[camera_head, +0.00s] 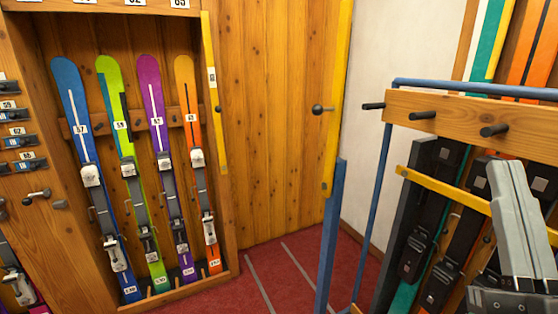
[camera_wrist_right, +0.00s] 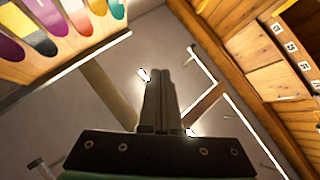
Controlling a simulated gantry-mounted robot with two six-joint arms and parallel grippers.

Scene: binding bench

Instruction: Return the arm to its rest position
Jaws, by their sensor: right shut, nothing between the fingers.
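My right gripper (camera_head: 508,170) is at the right edge of the head view, in front of the rack on the right, with its grey fingers pointing up. In the right wrist view its fingers (camera_wrist_right: 158,82) lie together, with nothing between them. That view looks up past the fingers at a grey ceiling. My left gripper is in neither view.
A wooden cabinet (camera_head: 225,150) on the left holds blue, green, purple and orange skis upright. A blue-framed rack (camera_head: 465,112) with a yellow bar (camera_head: 450,190) and dark skis stands close by my right gripper. Red floor (camera_head: 290,270) is clear between them.

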